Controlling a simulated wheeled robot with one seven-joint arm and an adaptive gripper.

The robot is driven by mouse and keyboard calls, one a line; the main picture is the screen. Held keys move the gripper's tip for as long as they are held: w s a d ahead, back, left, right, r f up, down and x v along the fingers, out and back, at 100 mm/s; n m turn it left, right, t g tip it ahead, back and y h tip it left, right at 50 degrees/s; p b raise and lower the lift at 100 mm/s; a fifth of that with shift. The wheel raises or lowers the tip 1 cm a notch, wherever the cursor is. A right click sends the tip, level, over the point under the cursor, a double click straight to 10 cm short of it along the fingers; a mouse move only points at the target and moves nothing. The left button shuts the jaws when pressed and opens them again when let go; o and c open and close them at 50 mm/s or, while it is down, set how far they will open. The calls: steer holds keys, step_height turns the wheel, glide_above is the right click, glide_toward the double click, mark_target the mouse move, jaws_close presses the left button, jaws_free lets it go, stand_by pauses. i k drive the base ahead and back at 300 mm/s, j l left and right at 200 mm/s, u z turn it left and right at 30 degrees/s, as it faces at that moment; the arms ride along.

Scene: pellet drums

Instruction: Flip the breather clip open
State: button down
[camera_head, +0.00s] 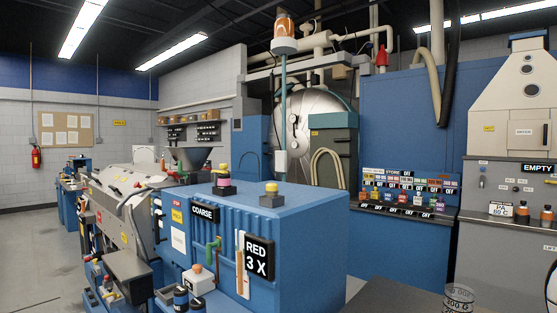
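I cannot pick out the breather clip with certainty in the head camera view. A grey cabinet (500,240) at the right carries an "EMPTY" sign (539,168), small fittings and a "PA" label (501,209). A cream hopper-shaped housing (515,95) stands on top of it, with a small latch-like part at its right edge too small to read. My gripper is not recognisable; only a dark, curved, cut-off shape shows at the lower right edge, and I cannot tell what it is.
A blue machine (310,222) with "COARSE" and "RED 3 X" signs fills the middle. A dark tabletop (400,296) with a clear marked beaker (458,298) is at the lower right. A blue panel with a tag rack (410,190) stands behind. Grey floor (40,255) is open at left.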

mark_target(224, 166)
steer(key=z, duration=1.35)
steer(key=i+j, duration=0.1)
steer(key=j, duration=3.15)
steer(key=i+j, duration=0.15)
steer(key=j, duration=1.5)
